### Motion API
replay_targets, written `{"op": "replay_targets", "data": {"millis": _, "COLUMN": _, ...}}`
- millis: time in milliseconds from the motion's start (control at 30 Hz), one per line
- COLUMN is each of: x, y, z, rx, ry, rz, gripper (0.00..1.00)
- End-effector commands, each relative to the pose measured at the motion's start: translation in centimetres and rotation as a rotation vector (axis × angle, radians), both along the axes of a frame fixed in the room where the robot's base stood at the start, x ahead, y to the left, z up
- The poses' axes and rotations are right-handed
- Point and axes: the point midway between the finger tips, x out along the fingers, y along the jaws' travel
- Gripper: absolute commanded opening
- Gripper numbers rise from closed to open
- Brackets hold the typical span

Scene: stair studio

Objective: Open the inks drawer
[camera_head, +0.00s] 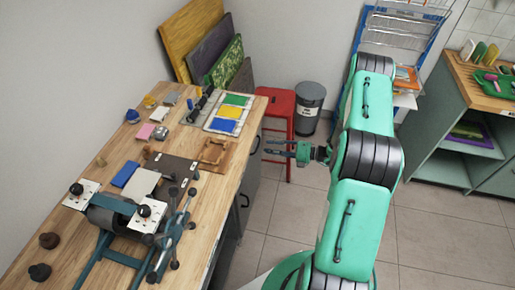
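My gripper (268,147) is at the right side of the wooden workbench, with its fingers pointing left toward the bench's dark front. The two fingers show apart with a gap between them, and nothing is seen in the gap. The dark front of the workbench (248,172) is seen at a steep angle below the top's right edge. Dark handles (245,200) show on it. I cannot read any label there, so I cannot tell which front is the inks drawer. No drawer is visibly pulled out. I cannot tell whether the fingers touch a handle.
A red stool (279,108) stands just behind my gripper, with a grey bin (309,100) beside it. A blue wire rack (398,35) stands at the back. A press (125,220) and printing items cover the workbench top (215,172). Tiled floor (275,215) is clear in front.

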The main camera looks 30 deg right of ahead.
Motion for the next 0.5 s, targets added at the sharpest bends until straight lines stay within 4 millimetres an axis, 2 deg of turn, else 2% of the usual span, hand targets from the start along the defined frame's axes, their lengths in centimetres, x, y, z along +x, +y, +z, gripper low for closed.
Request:
{"op": "replay_targets", "data": {"millis": 233, "x": 2.8, "y": 2.9, "z": -0.6, "rx": 0.000, "ry": 0.000, "rz": 0.003, "gripper": 0.32}}
{"op": "replay_targets", "data": {"millis": 500, "x": 4.5, "y": 4.6, "z": -0.8, "rx": -0.001, "ry": -0.001, "rz": 0.000, "gripper": 0.32}}
